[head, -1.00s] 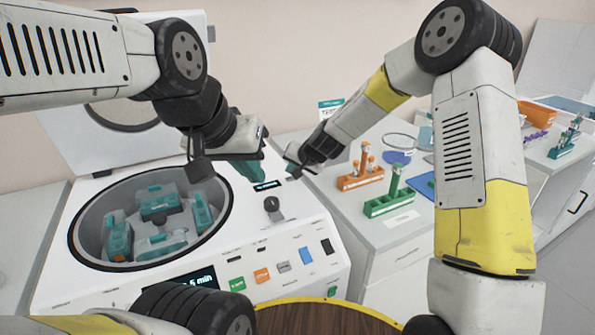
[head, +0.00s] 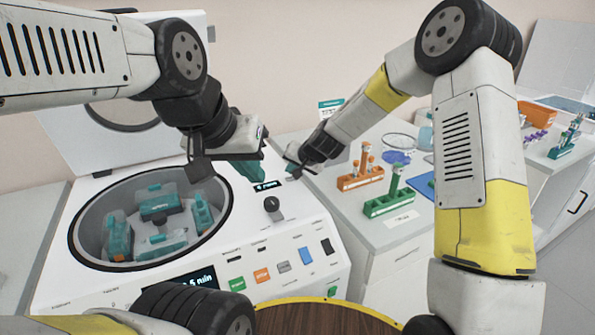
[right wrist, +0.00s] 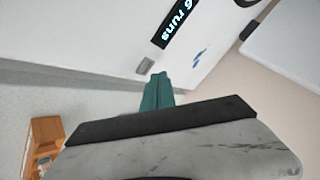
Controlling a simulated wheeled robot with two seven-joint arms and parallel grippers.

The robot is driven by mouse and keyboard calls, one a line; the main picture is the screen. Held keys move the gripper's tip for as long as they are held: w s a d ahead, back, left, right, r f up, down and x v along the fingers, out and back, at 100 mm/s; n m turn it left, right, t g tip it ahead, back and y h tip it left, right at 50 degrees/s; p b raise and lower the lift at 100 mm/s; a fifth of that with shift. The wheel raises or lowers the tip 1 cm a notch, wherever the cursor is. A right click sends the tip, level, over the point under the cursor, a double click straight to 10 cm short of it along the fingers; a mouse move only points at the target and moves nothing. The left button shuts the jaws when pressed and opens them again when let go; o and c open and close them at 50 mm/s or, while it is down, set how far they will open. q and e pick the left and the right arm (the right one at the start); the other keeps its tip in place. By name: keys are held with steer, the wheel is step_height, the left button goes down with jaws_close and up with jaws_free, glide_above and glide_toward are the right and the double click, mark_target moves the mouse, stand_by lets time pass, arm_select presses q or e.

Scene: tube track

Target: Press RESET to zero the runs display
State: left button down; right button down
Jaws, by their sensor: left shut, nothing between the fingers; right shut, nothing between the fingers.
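The runs display (head: 268,185) is a small dark screen on the white machine's sloped top. In the right wrist view the display (right wrist: 178,22) shows turned round and appears to read "6 runs". A small grey button (right wrist: 145,65) sits near one end of it; no label is readable. My right gripper (right wrist: 158,78) is shut, its teal fingertips close to this button, and contact cannot be told. In the head view my right gripper (head: 293,167) is right of the display and hides that spot. My left gripper (head: 250,170) is shut and empty, just behind the display.
The machine's open round bowl (head: 75,235) holds teal buckets. Orange (head: 360,180) and green (head: 389,204) tube racks stand on the right bench.

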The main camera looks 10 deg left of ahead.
mark_target(292, 179)
stand_by(0.6)
steer(key=shift+f, duration=0.45)
steer(key=shift+f, duration=0.4)
stand_by(0.7)
steer(key=shift+r, duration=0.85)
steer(key=shift+r, duration=2.5)
